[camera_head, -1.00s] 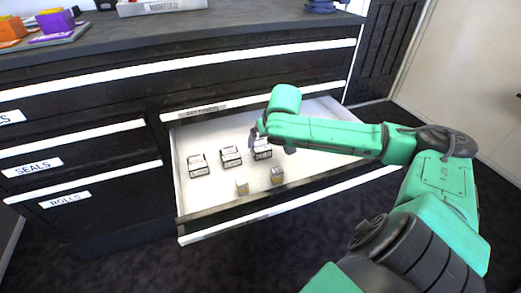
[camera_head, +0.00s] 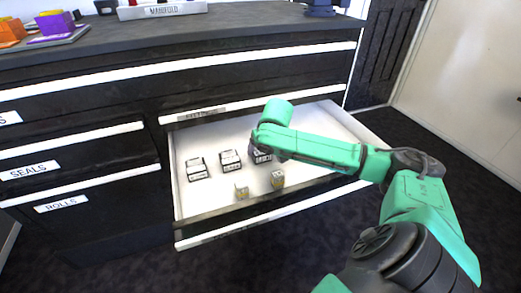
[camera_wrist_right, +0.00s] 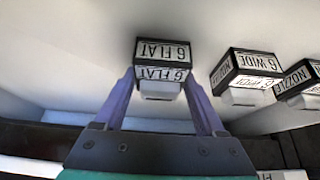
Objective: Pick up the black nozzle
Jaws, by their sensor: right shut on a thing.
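A black block with white label faces reading "6 FLAT" (camera_wrist_right: 162,53) sits between the fingers of my right gripper (camera_wrist_right: 160,82) in the right wrist view. The fingers touch its two sides, and the gripper is shut on it. In the head view the same block (camera_head: 262,156) is the rightmost of three in the open drawer, partly hidden by my right gripper (camera_head: 258,148). Two similar black blocks, one at the middle (camera_head: 230,160) and one at the left (camera_head: 197,169), stand beside it. My left gripper is not in view.
In the wrist view a block marked "6 WIDE" (camera_wrist_right: 246,68) stands close to the right finger. The drawer's right part looks clear.

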